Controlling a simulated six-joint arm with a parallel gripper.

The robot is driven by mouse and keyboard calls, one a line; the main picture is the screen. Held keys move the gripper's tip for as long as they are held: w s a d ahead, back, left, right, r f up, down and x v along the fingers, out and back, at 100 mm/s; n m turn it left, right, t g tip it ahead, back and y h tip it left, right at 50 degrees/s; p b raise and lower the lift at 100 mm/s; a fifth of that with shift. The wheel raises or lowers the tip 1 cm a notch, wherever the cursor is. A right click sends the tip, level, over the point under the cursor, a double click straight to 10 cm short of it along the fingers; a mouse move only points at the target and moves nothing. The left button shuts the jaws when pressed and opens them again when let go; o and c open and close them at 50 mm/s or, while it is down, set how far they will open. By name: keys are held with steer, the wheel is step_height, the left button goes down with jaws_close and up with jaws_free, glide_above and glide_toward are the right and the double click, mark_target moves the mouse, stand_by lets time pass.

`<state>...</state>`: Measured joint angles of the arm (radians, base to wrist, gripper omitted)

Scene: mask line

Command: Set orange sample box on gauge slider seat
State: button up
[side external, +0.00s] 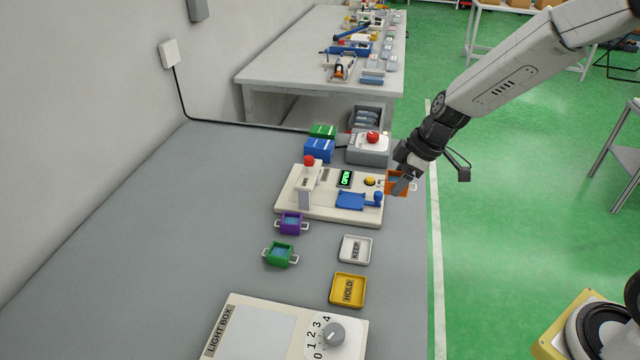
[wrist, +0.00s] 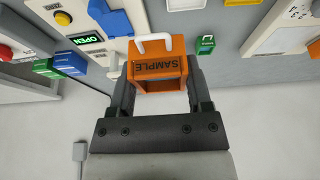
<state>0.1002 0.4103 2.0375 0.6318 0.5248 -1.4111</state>
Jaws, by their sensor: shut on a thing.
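The orange sample box (side external: 397,177) is in my gripper (side external: 403,184), held up at the right edge of the cream gauge (side external: 325,211). In the wrist view the orange box (wrist: 158,82), marked SAMPLE, sits between the two dark fingers, with a white handle at its far side. The blue slider seat (side external: 350,201) with its blue knob lies on the front right of the gauge and looks empty. It also shows in the wrist view (wrist: 110,17), left of the box and apart from it. The gauge display (side external: 345,178) reads OPEN.
A purple box (side external: 291,223) and a green box (side external: 279,254) stand in front of the gauge. A white KEEP tray (side external: 355,250) and a yellow HOLD tray (side external: 348,290) lie nearer. Behind are blue and green blocks and a grey red-button unit (side external: 368,150).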

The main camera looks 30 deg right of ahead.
steer(key=shift+w, duration=0.15)
steer(key=w+f, duration=0.4)
steer(key=w, duration=0.4)
glide_toward(348, 199)
steer(key=shift+a+f, duration=0.25)
steer(key=shift+a, duration=0.25)
steer(key=shift+a+f, duration=0.25)
steer(key=shift+a, duration=0.2)
steer(key=shift+w+f, duration=0.6)
steer(key=shift+w, duration=0.05)
steer(key=shift+w+f, duration=0.15)
steer(key=shift+f, duration=0.1)
steer(key=shift+w+f, duration=0.1)
steer(key=shift+f, duration=1.5)
steer(key=shift+f, duration=0.1)
